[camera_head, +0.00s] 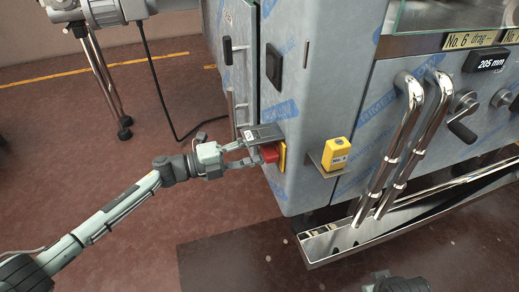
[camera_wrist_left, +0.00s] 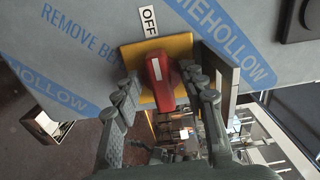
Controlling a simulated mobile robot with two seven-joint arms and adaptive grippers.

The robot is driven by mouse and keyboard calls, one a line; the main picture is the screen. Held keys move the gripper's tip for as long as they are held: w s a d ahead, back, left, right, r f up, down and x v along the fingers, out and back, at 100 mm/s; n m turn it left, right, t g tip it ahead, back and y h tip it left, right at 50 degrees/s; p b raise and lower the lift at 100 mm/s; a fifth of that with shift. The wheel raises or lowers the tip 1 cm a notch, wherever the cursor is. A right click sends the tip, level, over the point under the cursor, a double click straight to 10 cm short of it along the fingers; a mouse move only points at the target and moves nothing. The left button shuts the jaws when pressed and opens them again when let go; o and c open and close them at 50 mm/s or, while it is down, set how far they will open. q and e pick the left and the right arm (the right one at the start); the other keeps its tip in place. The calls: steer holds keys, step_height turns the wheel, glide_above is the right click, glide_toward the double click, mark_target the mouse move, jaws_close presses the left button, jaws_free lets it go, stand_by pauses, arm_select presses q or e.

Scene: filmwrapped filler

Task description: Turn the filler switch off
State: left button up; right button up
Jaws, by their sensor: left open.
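The filler switch is a red rotary handle (camera_wrist_left: 162,88) on a yellow plate (camera_wrist_left: 178,46), low on the machine's grey side panel. An "OFF" label (camera_wrist_left: 148,21) sits just above the plate in the left wrist view. The handle's white stripe is at its upper end and points roughly towards that label. In the head view the red handle (camera_head: 270,153) shows just beyond the fingertips of my left gripper (camera_head: 256,153). My left gripper (camera_wrist_left: 164,90) is open, with one finger on each side of the handle. Contact is unclear.
A grey ledge (camera_head: 263,133) sticks out just above the switch. A yellow block (camera_head: 336,153) stands on a bracket to the right. Chrome pipes (camera_head: 404,135) and a steel trough (camera_head: 330,240) are further right. The floor at left is mostly clear, with a black cable (camera_head: 158,85).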

arm_select(q)
steer(key=v, duration=1.2)
